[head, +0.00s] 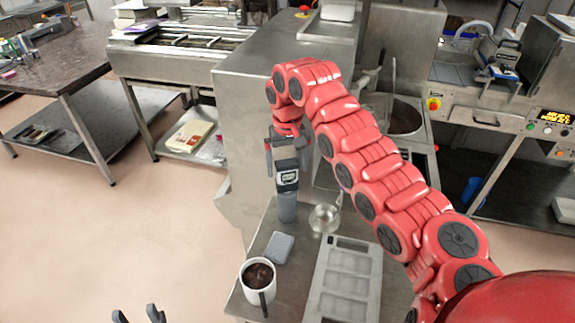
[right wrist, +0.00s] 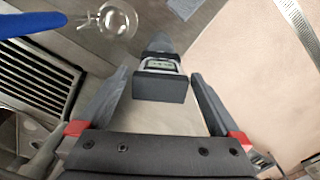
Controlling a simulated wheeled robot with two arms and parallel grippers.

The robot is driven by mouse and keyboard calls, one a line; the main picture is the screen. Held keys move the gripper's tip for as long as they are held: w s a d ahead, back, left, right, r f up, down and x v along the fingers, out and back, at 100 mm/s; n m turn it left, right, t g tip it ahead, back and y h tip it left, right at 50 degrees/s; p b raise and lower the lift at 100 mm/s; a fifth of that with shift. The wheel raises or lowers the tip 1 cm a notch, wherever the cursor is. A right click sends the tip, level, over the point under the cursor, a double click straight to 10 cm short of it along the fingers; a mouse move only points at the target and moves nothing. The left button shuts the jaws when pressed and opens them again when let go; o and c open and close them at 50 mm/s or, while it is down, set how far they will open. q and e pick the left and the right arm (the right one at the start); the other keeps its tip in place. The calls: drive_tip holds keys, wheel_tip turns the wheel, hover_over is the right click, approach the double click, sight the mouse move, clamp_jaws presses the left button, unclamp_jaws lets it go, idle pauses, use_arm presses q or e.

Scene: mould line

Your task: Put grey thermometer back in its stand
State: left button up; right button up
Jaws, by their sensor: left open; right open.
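The grey thermometer (head: 287,174), a dark body with a small display, stands upright at the table's far end, its lower end at a grey cylindrical holder (head: 286,207) that looks like its stand. How deep it sits is hidden. The thermometer also shows in the right wrist view (right wrist: 159,86), between the fingertips with a gap on each side. My right gripper (head: 284,150) is open above and around the thermometer's top; its fingers show in the right wrist view (right wrist: 160,76). My left gripper (head: 139,315) is open and empty over the floor at the lower left.
A glass bowl (head: 324,217) stands right of the holder. A grey block (head: 279,247), a mug of dark liquid (head: 258,280) and a mould tray (head: 345,282) are nearer on the table. A steel cabinet (head: 240,120) rises behind. A blue object (right wrist: 35,20) crosses the right wrist view's corner.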

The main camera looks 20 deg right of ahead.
wheel_tip(320, 180, up, 6)
drive_tip(key=shift+f+b, duration=0.25)
drive_tip(key=shift+b, duration=0.3)
wheel_tip(320, 180, up, 12)
drive_tip(key=p, duration=1.1)
drive_tip(key=shift+p, duration=0.35)
drive_tip(key=shift+f, duration=0.15)
